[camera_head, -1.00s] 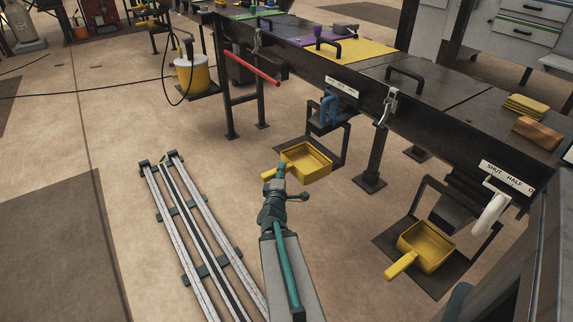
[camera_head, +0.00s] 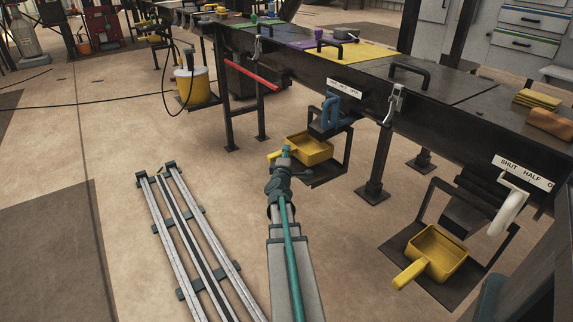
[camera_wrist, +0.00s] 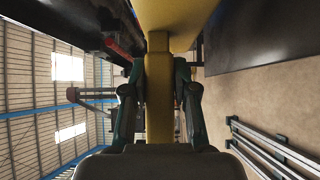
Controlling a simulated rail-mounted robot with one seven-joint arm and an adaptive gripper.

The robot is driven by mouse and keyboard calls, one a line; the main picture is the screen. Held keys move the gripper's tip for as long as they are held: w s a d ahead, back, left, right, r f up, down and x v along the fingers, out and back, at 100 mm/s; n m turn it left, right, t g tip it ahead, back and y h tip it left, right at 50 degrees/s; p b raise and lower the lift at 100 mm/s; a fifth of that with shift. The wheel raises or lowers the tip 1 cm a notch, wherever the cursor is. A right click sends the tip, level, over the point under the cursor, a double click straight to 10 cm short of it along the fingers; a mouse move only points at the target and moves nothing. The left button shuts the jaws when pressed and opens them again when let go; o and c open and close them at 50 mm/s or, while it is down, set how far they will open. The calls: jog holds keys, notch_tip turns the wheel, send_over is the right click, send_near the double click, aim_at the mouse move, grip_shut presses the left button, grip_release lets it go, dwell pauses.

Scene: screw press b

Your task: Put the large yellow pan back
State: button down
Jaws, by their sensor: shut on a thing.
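A yellow square pan (camera_head: 310,147) is in my gripper (camera_head: 280,160), held by its handle, which points left toward my arm. In the wrist view my gripper's two fingers (camera_wrist: 160,90) close on either side of the yellow handle (camera_wrist: 160,115), and the pan's body (camera_wrist: 178,12) fills the top edge. In the head view the pan is under the bench, at the dark hanging frame (camera_head: 344,158) below the blue handle (camera_head: 330,110). It looks about level. I cannot tell whether it touches the frame's plate (camera_head: 322,174).
A second yellow pan (camera_head: 434,252) rests on a dark plate (camera_head: 452,288) at the right, below a white handle (camera_head: 511,205). The long bench (camera_head: 440,90) overhangs both places. Bench legs (camera_head: 376,165) stand close by. A floor rail (camera_head: 190,235) lies left; open floor surrounds it.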

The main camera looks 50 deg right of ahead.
notch_tip(320, 180, down, 3)
jog(key=b, duration=0.3)
jog(key=shift+f, duration=0.2)
jog(key=c, duration=0.9)
grip_release()
jog(key=shift+f, duration=0.15)
